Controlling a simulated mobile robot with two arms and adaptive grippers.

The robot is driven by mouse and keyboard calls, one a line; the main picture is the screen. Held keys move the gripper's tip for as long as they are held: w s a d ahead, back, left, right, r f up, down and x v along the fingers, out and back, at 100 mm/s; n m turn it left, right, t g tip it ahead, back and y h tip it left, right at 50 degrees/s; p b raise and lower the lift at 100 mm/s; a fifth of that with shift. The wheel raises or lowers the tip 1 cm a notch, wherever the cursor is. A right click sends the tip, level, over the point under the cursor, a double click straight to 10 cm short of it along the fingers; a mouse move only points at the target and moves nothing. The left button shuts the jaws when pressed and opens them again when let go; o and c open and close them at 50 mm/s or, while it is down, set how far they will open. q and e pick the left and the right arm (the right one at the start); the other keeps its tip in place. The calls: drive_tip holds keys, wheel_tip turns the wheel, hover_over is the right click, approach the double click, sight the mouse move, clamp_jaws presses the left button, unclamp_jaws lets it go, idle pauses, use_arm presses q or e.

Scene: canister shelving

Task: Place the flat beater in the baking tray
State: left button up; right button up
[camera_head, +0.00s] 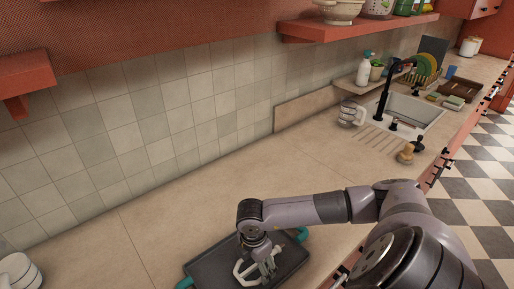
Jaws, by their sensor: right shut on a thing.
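The baking tray (210,270) is dark grey with teal grips at its ends and lies on the counter at the bottom centre of the head view. My right gripper (264,266) reaches in from the right and points down over the tray. It is shut on the pale flat beater (242,272), whose open frame shows beside the fingers, within the tray's outline. I cannot tell whether the beater touches the tray floor. My left gripper is not in view.
A striped cup (18,270) stands at the bottom left. Further right are a striped jug (349,114), a sink (412,110) with a black tap, and a brush (406,154). A tiled wall runs behind.

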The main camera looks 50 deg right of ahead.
sight(255, 265)
drive_tip(key=shift+f, duration=0.5)
drive_tip(key=shift+f, duration=0.1)
drive_tip(key=o, duration=1.3)
drive_tip(key=shift+r, duration=0.2)
drive_tip(key=shift+w+r, duration=0.1)
drive_tip(key=shift+r, duration=0.2)
drive_tip(key=r+b, duration=0.1)
drive_tip(key=r, duration=0.2)
drive_tip(key=r+b, duration=0.1)
drive_tip(key=r, duration=0.3)
drive_tip(key=a+r+b, duration=0.1)
drive_tip(key=r, duration=0.3)
drive_tip(key=shift+r, duration=0.1)
